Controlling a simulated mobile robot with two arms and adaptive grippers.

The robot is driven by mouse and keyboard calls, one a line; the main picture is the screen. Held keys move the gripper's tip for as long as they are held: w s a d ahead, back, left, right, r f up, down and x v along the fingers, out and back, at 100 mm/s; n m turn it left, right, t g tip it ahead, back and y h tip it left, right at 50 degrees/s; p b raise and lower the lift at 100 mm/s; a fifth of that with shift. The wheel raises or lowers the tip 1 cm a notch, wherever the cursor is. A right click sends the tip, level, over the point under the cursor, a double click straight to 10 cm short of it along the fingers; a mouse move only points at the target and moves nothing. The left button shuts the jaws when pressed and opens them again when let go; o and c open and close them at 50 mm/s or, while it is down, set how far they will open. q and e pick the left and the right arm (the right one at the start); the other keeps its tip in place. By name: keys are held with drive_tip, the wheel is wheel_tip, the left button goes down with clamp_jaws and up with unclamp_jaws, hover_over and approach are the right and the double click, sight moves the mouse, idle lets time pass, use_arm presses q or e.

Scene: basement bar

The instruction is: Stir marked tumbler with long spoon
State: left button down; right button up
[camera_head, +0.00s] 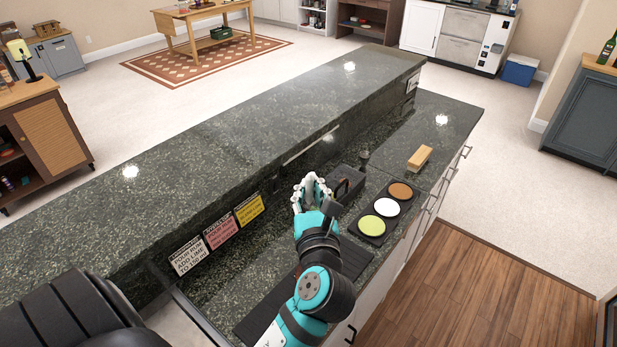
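My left gripper (312,192) is over the lower counter, close to the raised bar ledge, with its fingers pointing away from me. The picture is too small to show whether the fingers are apart or together, or whether they hold anything. I cannot make out a marked tumbler or a long spoon; the gripper and arm hide part of the counter. A black open box (350,178) stands just right of the fingers, with something dark in it that I cannot identify. My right gripper is not in view.
A black tray (360,228) with green, white and brown discs lies right of my gripper. A wooden block (419,158) and a small dark object (364,154) stand farther back. White, red and yellow signs (221,231) are on the ledge's side. The ledge top (270,120) is clear.

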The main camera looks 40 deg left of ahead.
use_arm(q)
drive_tip(key=b, duration=0.1)
drive_tip(key=f, duration=0.1)
drive_tip(key=f+b, duration=0.1)
drive_tip(key=shift+s+d+f+b, duration=0.15)
drive_tip(key=shift+s+d+b, duration=0.15)
drive_tip(key=shift+d, duration=0.05)
drive_tip(key=f+b, duration=0.2)
drive_tip(key=f, duration=0.1)
drive_tip(key=f+b, duration=0.2)
drive_tip(key=f, duration=0.1)
drive_tip(key=shift+w+a+f+b, duration=0.2)
drive_tip(key=shift+f+b, duration=0.8)
drive_tip(key=shift+f, duration=0.7)
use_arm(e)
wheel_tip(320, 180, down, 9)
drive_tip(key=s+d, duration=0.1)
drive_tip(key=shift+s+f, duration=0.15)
use_arm(q)
drive_tip(key=shift+s, duration=0.1)
